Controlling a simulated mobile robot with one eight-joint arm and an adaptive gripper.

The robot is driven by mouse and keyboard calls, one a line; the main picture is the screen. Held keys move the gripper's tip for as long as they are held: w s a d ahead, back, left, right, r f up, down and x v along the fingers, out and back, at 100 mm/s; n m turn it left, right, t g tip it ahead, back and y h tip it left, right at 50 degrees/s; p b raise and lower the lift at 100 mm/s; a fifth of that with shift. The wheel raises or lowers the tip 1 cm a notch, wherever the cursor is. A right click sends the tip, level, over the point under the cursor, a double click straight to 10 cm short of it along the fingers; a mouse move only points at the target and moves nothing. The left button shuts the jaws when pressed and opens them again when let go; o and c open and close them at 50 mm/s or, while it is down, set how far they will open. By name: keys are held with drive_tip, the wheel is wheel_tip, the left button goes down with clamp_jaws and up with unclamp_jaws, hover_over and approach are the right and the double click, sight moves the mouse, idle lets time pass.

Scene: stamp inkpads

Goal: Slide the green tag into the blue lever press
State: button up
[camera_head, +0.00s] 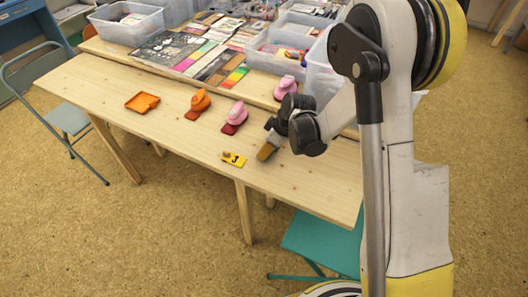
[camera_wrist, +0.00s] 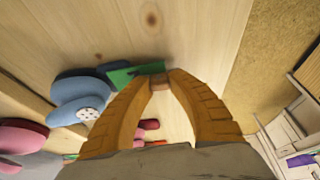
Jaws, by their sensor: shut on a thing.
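My gripper (camera_wrist: 161,78) is shut on the green tag (camera_wrist: 133,74), which sticks out to the left of the fingertips in the wrist view. In the head view my gripper (camera_head: 265,153) is low over the front part of the wooden table, and the tag cannot be made out there. The blue lever press (camera_wrist: 77,88) stands just left of the tag in the wrist view. The tag's left end is close to it; I cannot tell whether they touch. I cannot make out the blue press in the head view, where my arm covers part of the table.
Clear bins (camera_head: 128,30) stand behind.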

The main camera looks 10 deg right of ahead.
drive_tip(key=shift+w+d, duration=0.5)
drive_tip(key=shift+w, duration=0.2)
drive_tip(key=shift+w+d, duration=0.45)
drive_tip(key=shift+w, duration=0.25)
drive_tip(key=o, duration=0.8)
drive_tip(key=shift+r, duration=0.15)
drive_tip(key=shift+r+p, duration=2)
drive_tip(key=shift+r, duration=1.4)
